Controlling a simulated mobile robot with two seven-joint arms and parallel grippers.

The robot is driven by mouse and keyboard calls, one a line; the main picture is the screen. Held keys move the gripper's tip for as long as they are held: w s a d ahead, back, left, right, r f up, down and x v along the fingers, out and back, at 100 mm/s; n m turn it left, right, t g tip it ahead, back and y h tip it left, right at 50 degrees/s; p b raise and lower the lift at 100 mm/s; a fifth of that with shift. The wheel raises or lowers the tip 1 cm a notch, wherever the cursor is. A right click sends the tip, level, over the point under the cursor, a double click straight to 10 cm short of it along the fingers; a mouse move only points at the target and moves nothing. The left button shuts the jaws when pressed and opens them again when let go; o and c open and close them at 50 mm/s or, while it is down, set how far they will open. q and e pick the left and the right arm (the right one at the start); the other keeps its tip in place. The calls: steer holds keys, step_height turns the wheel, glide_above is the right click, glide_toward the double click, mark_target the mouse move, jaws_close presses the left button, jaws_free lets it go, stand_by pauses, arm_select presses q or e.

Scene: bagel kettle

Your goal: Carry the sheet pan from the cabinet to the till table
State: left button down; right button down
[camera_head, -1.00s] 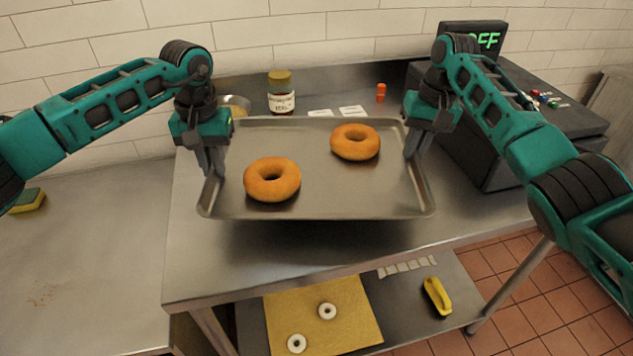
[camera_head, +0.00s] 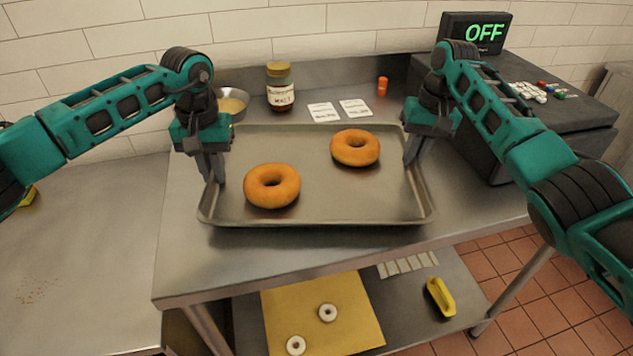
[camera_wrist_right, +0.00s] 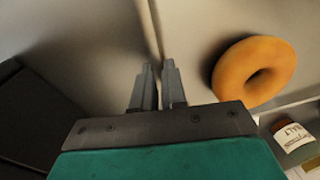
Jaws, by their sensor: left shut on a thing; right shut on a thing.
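The grey metal sheet pan (camera_head: 318,208) is level over the steel till table (camera_head: 190,265), with two bagels on it. One bagel (camera_head: 272,186) lies at the front left and the other bagel (camera_head: 355,148) at the back right. My left gripper (camera_head: 214,178) is shut on the pan's left rim. My right gripper (camera_head: 411,162) is shut on its right rim. In the right wrist view the right fingers (camera_wrist_right: 158,75) straddle the rim, with a bagel (camera_wrist_right: 254,71) beyond. I cannot tell whether the pan touches the table.
A till reading OFF (camera_head: 475,33) stands at the right. A malt jar (camera_head: 280,88), a bowl (camera_head: 232,103), two cards (camera_head: 340,110) and an orange bottle (camera_head: 382,86) stand behind the pan. The lower shelf holds a yellow board (camera_head: 350,318) with white rings and a yellow object (camera_head: 440,296).

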arm_select(q)
steer(key=shift+d+f+b, duration=0.45)
steer(key=shift+d+f, duration=0.05)
arm_select(e)
steer(key=shift+a+f, duration=0.5)
arm_select(q)
steer(key=c, duration=1.3)
jaws_free()
steer(key=shift+r, duration=0.1)
arm_select(e)
steer(key=c, duration=1.4)
jaws_free()
steer(key=shift+r, duration=0.1)
arm_select(q)
steer(key=shift+o, duration=0.6)
steer(key=shift+a, duration=0.1)
arm_select(e)
steer(key=shift+o, duration=0.9)
arm_select(q)
steer(key=shift+o, duration=0.3)
steer(key=shift+a, duration=0.1)
arm_select(e)
steer(key=shift+o, duration=0.2)
steer(key=shift+d, duration=0.15)
